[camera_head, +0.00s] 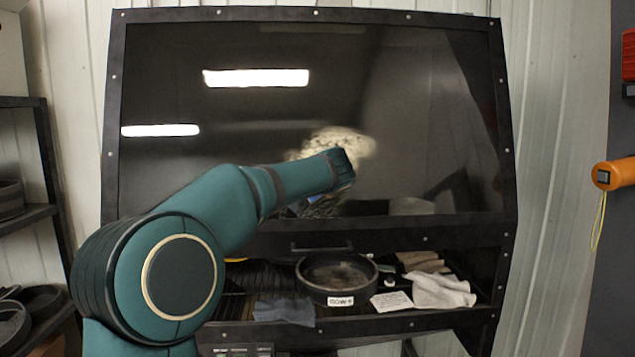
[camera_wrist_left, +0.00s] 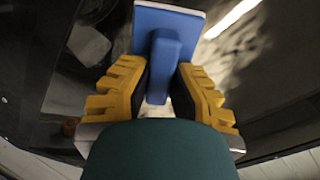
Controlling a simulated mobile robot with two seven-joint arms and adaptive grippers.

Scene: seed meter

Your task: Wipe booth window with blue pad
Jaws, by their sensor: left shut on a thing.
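The booth window (camera_head: 420,120) is a large dark, glossy pane in a black riveted frame, with a pale dusty smudge (camera_head: 345,142) near its middle. My left arm reaches across to the window's lower middle. My left gripper (camera_wrist_left: 163,85) has yellow ribbed fingers shut on the handle of the blue pad (camera_wrist_left: 165,28), seen in the left wrist view. In the head view the gripper and pad are mostly hidden behind my wrist, just below the smudge. I cannot tell whether the pad touches the glass. My right gripper is not in view.
Below the window, an open tray area holds a round dark pan (camera_head: 337,298) with a label, a dark cloth (camera_head: 284,311), a white card (camera_head: 391,301) and a pale cloth (camera_head: 443,290). Shelves stand at the left (camera_head: 25,213). An orange tool (camera_head: 614,174) hangs at the right.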

